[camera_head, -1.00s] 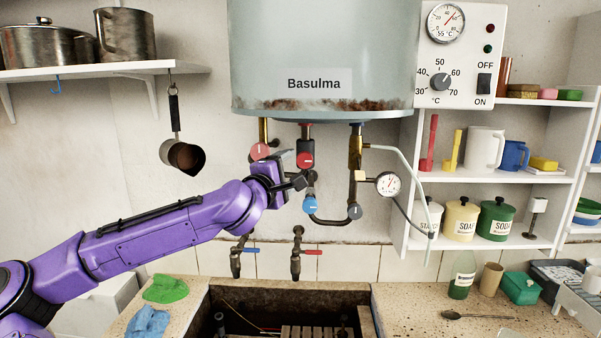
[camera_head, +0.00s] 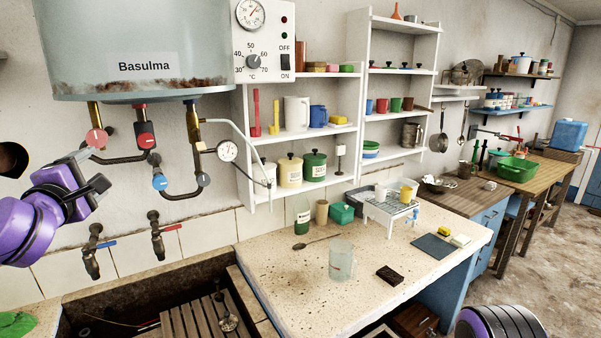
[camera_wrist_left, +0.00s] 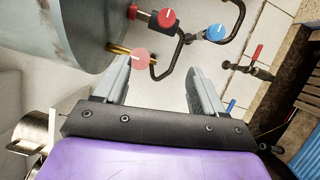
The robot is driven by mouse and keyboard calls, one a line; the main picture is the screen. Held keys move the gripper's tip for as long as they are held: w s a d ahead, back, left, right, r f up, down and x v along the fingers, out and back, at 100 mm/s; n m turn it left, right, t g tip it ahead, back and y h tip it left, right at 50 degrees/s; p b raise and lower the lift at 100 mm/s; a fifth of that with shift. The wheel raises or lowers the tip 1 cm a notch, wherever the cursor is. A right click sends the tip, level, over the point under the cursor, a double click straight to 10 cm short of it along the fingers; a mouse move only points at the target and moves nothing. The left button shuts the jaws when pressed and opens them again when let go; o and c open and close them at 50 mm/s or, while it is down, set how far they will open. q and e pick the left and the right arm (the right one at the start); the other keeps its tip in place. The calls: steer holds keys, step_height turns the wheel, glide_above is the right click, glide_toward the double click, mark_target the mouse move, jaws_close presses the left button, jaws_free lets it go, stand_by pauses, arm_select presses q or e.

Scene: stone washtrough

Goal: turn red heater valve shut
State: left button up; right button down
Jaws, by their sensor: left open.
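Two red round knobs hang on pipes under the heater tank (camera_head: 135,50). A paler red knob (camera_head: 97,138) is on the left brass pipe, and a darker red knob (camera_head: 146,141) is on the middle pipe. My left gripper (camera_head: 94,168) is open and empty, just below and left of them, touching neither as far as I can tell. In the left wrist view the pale red knob (camera_wrist_left: 141,59) shows between and beyond the open fingers (camera_wrist_left: 163,75), and the dark red knob (camera_wrist_left: 166,17) is farther up. My right gripper is out of view.
A blue knob (camera_head: 160,182) and a pressure gauge (camera_head: 228,151) sit close by on the pipework. Two wall taps (camera_head: 157,240) are below, over the stone trough (camera_head: 70,305). A metal pot (camera_wrist_left: 35,135) shows at the wrist view's left. A shelf (camera_head: 300,135) stands at right.

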arm_select(q)
steer(key=s+d+f+m+g+b, duration=0.2)
steer(key=s+d+f+g, duration=0.15)
steer(key=f, duration=1.15)
steer(key=s+d+f+m+g+b, duration=0.1)
steer(key=s+d+f+m+g, duration=0.2)
steer(key=f, duration=1.1)
steer(key=s+d+f+m+g+b, duration=0.15)
steer(key=d+f, duration=0.35)
steer(key=f, duration=1)
steer(key=s+a+f+m+g+b, duration=0.1)
steer(key=s+f+m+g+b, duration=0.4)
steer(key=s+f, duration=2.1)
steer(key=s+m+g, duration=0.2)
steer(key=s+m, duration=0.1)
steer(key=s, duration=0.1)
steer(key=shift+a+b, duration=0.35)
steer(key=shift+a, duration=0.05)
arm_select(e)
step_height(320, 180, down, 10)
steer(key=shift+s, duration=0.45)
